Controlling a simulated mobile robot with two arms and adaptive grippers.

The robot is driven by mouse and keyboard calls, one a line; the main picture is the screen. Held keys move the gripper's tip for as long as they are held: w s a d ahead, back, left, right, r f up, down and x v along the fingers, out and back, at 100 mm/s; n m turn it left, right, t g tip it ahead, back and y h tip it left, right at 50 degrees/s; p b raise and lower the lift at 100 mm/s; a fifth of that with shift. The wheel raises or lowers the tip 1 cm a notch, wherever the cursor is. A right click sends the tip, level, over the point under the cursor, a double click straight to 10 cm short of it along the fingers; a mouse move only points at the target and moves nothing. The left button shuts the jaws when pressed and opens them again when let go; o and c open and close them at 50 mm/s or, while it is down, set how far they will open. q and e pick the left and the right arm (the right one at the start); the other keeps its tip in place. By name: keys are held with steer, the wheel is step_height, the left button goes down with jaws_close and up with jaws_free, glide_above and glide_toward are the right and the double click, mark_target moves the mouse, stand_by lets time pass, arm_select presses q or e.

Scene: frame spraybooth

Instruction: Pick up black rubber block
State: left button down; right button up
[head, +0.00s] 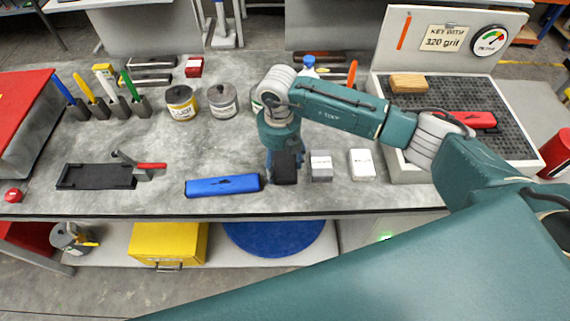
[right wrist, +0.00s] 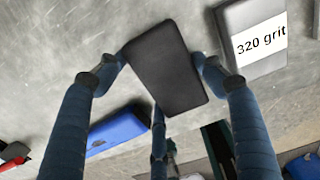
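The black rubber block (head: 285,168) is near the bench's front edge, between the blue block and a grey block. In the right wrist view the black block (right wrist: 167,68) lies at a slant between the fingers of my right gripper (right wrist: 160,66). Fingertips meet its left and right sides, and another finger is below it in the picture. In the head view my right gripper (head: 284,150) reaches down over the block, which hides part of the fingers. I cannot see clear space under the block. My left gripper is not in view.
A grey block labelled 320 grit (right wrist: 255,38) is close beside; it also shows in the head view (head: 321,170). A white block (head: 362,165) is farther right. A blue block (head: 222,186) lies close on the left. A black tray (head: 95,177) is far left.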

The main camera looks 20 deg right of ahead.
mark_target(280, 162)
steer(key=shift+r, duration=0.1)
steer(key=shift+w+r, duration=0.1)
steer(key=shift+r, duration=0.15)
step_height(280, 162, up, 18)
steer(key=b, duration=0.5)
steer(key=shift+r, duration=0.7)
